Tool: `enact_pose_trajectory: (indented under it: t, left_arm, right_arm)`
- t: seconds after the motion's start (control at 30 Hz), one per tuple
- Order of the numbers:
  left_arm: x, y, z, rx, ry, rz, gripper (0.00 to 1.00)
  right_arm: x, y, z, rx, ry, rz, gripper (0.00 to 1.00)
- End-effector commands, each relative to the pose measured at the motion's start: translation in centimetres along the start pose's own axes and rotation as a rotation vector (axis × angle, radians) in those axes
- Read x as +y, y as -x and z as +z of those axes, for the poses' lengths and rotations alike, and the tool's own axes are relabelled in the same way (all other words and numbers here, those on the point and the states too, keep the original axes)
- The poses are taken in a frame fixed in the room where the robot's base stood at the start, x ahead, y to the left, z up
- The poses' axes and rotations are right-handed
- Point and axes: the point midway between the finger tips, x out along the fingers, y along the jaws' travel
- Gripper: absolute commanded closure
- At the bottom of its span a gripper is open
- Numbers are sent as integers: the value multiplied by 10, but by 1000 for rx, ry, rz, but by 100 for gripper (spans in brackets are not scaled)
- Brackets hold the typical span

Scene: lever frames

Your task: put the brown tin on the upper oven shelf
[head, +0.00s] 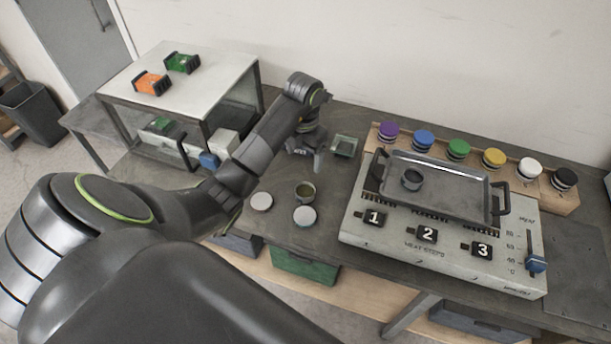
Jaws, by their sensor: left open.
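A small round metal tin (305,191) with an olive-brown inside stands open on the dark bench; I cannot tell if it is the brown tin. Another small dark grey tin (411,180) sits in the metal tray (455,205). My left gripper (306,155) is open and points down, above and behind the brownish tin, apart from it. Nothing shows between its fingers. No oven shelf can be made out for certain. My right gripper is out of view.
Two pale round lids (261,201) lie near the brownish tin. A glass dish (344,146) stands right of my gripper. The tray rests on a numbered heater (400,232); a rack of coloured discs (458,150) stands behind. A white-topped stand (190,85) is at left.

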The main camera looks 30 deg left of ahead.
Motion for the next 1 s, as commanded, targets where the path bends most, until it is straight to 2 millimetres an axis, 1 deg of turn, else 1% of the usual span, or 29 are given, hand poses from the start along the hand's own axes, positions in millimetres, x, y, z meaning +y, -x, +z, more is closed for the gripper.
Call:
enact_pose_trajectory:
  t: [0.03,0.1,0.8,0.9,1.0]
  left_arm:
    - [0,-12,0,0,0,0,24]
    - [0,-20,0,0,0,0,24]
    - [0,-99,0,-2,-1,0,24]
    - [0,-106,0,-2,-1,0,24]
    - [0,-108,0,-2,-1,0,24]
  right_arm:
    - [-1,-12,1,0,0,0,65]
    - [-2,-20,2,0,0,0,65]
    - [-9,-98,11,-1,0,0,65]
    - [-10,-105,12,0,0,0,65]
    - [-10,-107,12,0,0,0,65]
